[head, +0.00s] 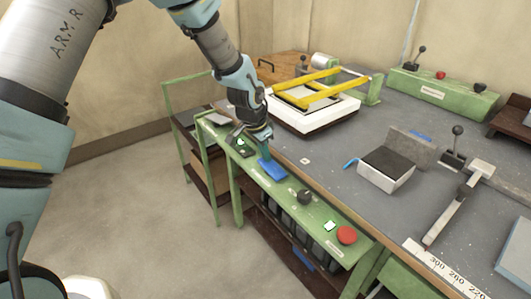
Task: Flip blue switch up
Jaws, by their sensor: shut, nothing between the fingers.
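The blue switch (272,168) is a wide blue paddle on the green control panel (285,190) along the bench's front edge. My gripper (264,151) is shut and empty, pointing down at the panel. Its fingertips are at the far upper end of the blue switch in the head view. I cannot tell whether they touch it. The gripper partly covers that end, and the switch's exact tilt is hard to tell.
A white frame with yellow bars (318,103) stands behind on the grey bench (330,148).

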